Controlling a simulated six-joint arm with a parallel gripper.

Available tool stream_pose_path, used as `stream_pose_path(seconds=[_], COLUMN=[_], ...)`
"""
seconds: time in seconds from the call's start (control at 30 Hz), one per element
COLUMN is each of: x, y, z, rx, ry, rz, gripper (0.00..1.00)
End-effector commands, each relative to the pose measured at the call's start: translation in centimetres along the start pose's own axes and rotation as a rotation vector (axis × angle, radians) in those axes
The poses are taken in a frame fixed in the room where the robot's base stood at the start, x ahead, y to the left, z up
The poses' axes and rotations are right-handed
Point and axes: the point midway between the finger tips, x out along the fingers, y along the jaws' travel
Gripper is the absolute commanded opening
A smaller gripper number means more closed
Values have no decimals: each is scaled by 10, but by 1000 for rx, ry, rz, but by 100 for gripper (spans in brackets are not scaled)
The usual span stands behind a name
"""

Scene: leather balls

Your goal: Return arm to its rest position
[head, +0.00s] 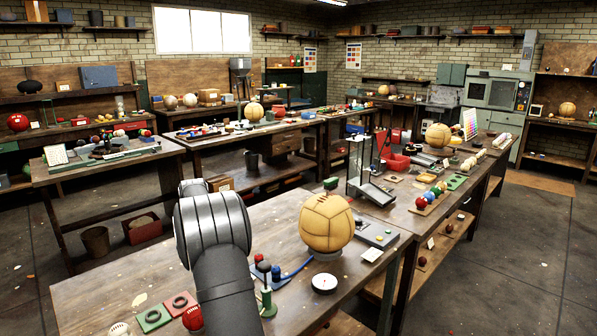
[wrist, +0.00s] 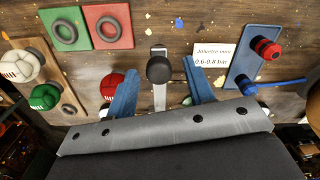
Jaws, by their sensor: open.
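My gripper (wrist: 160,68) shows in the wrist view with its two blue fingers apart and nothing held between them. A metal upright with a black round knob (wrist: 158,69) appears between the fingers, beyond or level with the tips; I cannot tell the gap. A red and white ball (wrist: 111,83) is partly hidden by the left finger. In the head view my dark grey arm reaches up over the near bench (head: 130,275), and the fingers are hidden there.
A tan leather ball (head: 326,222) sits on a stand right of my arm. A black-knobbed upright (head: 264,268) stands close beside it. Green (wrist: 65,30) and red (wrist: 107,22) ring pads, a white card (wrist: 214,54) and a blue plate (wrist: 246,62) lie around the fingers.

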Motion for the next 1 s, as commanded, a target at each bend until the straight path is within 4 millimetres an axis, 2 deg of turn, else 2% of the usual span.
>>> stream_pose_path(seconds=[0.17,0.37,1.0], x=[-2,-24,-148], y=[0,-1,-1], z=[0,0,0], rx=[0,1,2], ry=[0,-2,-2], rz=[0,-1,-2], gripper=[48,48,48])
